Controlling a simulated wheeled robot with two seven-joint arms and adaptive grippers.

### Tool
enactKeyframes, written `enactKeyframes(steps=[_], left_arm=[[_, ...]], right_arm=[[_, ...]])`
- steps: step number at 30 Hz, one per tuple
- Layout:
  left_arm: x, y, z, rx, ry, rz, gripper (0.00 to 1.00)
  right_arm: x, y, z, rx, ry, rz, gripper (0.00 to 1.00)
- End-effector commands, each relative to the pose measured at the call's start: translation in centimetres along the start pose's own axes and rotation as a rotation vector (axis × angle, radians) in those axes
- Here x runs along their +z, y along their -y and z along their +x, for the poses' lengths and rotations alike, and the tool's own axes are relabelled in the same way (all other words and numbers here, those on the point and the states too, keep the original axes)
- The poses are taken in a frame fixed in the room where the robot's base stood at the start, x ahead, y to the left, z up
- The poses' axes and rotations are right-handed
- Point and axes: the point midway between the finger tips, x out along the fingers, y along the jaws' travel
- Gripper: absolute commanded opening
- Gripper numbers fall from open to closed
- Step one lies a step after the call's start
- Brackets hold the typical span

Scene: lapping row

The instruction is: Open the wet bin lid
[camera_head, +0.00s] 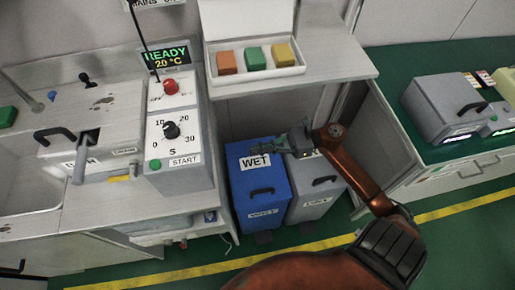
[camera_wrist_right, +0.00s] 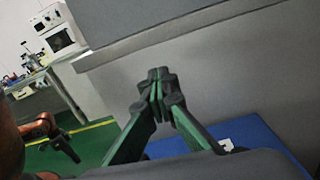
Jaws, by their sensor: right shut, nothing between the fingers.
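The blue wet bin (camera_head: 262,205) stands on the floor below the bench, with WET labels on its front and lid. Its blue lid (camera_head: 240,160) looks closed and lies flat on top. My right gripper (camera_head: 281,144) is over the back right part of the lid, its fingers pointing left. The fingers (camera_wrist_right: 158,82) are shut and empty in the right wrist view, with part of the blue lid (camera_wrist_right: 270,150) below them. Whether they touch the lid cannot be told.
A grey bin (camera_head: 308,207) stands close against the wet bin's right side. A shelf (camera_head: 345,72) with a tray of coloured blocks overhangs behind. A control box (camera_head: 180,140) and bench stand left. A green-topped counter (camera_head: 450,150) stands right. Green floor lies in front.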

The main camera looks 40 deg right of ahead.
Motion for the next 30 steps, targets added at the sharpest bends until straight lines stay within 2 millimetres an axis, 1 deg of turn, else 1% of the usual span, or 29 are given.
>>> enactKeyframes(steps=[19,30], left_arm=[[-0.01,-0.01,-0.01,0.0,0.0,0.0,0.0],[-0.01,-0.03,-0.01,0.0,-0.001,0.0,0.0]], right_arm=[[0.0,0.0,-0.01,0.0,0.0,0.0,0.0],[0.0,0.0,0.0,0.0,0.0,0.0,0.26]])
